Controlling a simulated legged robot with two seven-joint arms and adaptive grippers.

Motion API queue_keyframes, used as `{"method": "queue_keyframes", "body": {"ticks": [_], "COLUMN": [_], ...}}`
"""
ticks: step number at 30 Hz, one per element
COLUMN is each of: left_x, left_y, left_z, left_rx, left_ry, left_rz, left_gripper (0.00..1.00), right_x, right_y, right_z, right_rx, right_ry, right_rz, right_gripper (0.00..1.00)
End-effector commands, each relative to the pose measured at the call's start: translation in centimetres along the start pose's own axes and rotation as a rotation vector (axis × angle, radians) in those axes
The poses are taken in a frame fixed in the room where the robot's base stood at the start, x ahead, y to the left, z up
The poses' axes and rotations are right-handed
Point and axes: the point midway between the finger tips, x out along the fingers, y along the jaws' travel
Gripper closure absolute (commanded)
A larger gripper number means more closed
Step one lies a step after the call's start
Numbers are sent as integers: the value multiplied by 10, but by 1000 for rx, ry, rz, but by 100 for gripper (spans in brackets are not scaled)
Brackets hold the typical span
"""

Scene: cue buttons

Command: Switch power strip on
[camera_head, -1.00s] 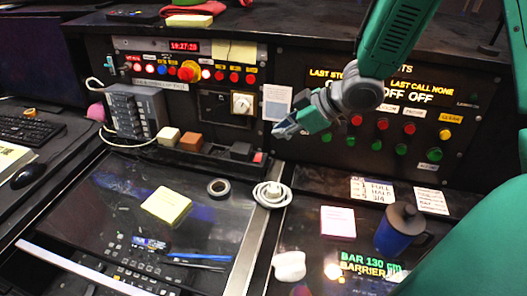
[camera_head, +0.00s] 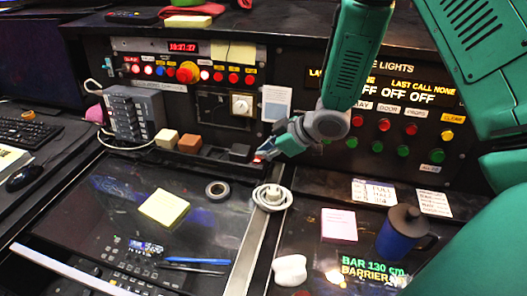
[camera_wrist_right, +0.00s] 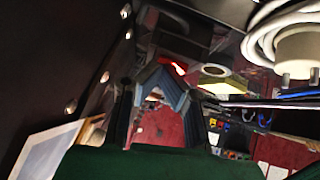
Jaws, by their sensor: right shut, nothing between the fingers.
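The power strip (camera_head: 215,156) is a low dark bar at the foot of the left console panel. A cream block, a brown block and a dark block sit along it. A small red switch (camera_head: 259,158) shows at its right end. My right gripper (camera_head: 266,154) is shut and empty, with its tips at or just above that switch; I cannot tell whether they touch it. My left gripper is not in view.
A blue mug (camera_head: 398,235) stands at the right. The panel with red and green buttons (camera_head: 404,151) rises behind my right arm.

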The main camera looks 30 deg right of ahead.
Motion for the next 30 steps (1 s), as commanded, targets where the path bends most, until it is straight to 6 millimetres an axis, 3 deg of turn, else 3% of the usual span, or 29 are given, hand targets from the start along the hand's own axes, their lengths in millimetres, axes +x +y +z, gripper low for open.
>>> {"method": "queue_keyframes", "body": {"ticks": [12,23,30], "left_x": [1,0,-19], "left_y": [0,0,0], "left_z": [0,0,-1], "left_rx": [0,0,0], "left_ry": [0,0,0], "left_rz": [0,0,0], "left_gripper": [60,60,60], "right_x": [-2,-3,-13], "right_y": [-16,-16,-15], "right_z": [-3,-3,-21], "right_rx": [-1,0,0], "right_ry": [-3,-1,-1], "right_rz": [-3,-1,-1], "right_gripper": [100,100,100]}}
